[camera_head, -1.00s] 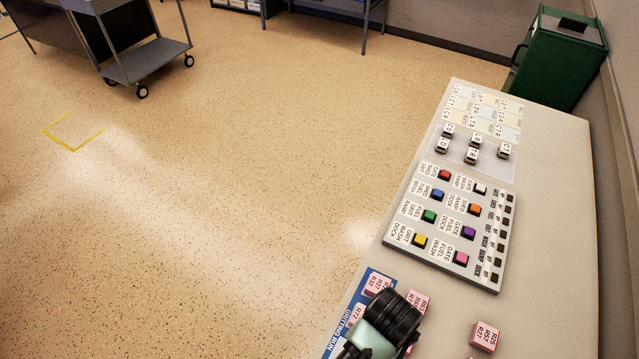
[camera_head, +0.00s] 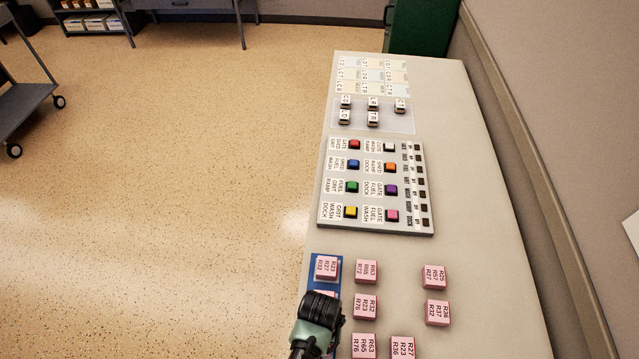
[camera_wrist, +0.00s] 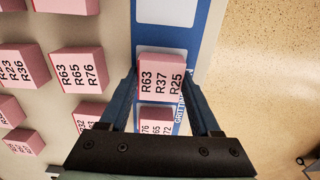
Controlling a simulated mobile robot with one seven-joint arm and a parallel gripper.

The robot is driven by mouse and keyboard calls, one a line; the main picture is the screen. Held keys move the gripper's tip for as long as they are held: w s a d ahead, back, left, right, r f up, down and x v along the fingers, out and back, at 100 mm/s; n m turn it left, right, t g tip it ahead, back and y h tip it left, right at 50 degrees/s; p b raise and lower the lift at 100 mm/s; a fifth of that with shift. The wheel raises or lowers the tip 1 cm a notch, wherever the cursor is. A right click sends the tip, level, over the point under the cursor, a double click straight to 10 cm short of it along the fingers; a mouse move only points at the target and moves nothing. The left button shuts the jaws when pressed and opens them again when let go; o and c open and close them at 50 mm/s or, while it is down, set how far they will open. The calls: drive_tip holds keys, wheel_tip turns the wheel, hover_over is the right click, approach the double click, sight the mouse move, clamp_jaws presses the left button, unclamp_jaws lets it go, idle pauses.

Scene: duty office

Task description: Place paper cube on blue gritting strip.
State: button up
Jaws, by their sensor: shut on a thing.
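The blue gritting strip (camera_head: 310,274) lies along the left edge of the table; in the wrist view its blue border and a white empty cell (camera_wrist: 165,12) show above the fingers. My gripper (camera_wrist: 162,82) is shut on a pink paper cube (camera_wrist: 161,70) marked R63 R37 R25, held over the strip. Whether it touches the strip I cannot tell. A second pink cube (camera_wrist: 155,121) sits just behind it, partly hidden. In the head view, a cube marked R23 R27 R32 (camera_head: 326,267) sits on the strip's far end.
Several loose pink cubes (camera_head: 366,307) stand on the table right of the strip. Beyond are a button panel (camera_head: 325,215) and a board with small labelled tiles (camera_head: 388,121). A wall (camera_head: 540,120) borders the table's right side; open floor (camera_head: 200,200) lies left.

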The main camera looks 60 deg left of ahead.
drive_tip(key=shift+f, duration=0.2)
drive_tip(key=o, duration=1.4)
